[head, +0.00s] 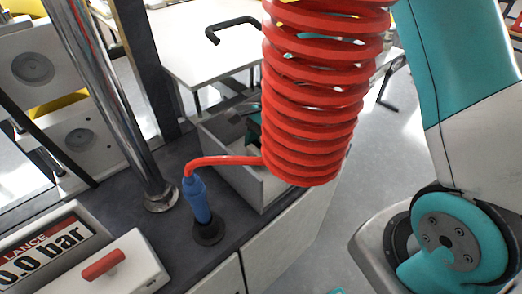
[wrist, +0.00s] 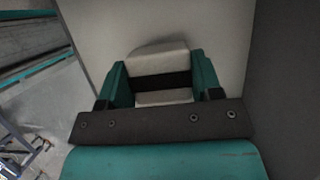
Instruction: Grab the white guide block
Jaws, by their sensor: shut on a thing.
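The white guide block (wrist: 158,62) shows in the wrist view, pale with a dark band across its middle. My gripper (wrist: 161,76) has its teal fingers at the block's left and right sides and is shut on it. In the head view, a bit of teal and dark grey shows in the grey open box (head: 225,152), probably part of my gripper. The red coil hides most of that spot, and I cannot make out the block there.
A red coiled hose (head: 315,100) hangs in front of the box and joins a blue lance (head: 199,202) standing on the dark bench. A chrome post (head: 110,100) rises at left. A pressure display (head: 45,248) sits at lower left. A white table (head: 205,50) stands behind.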

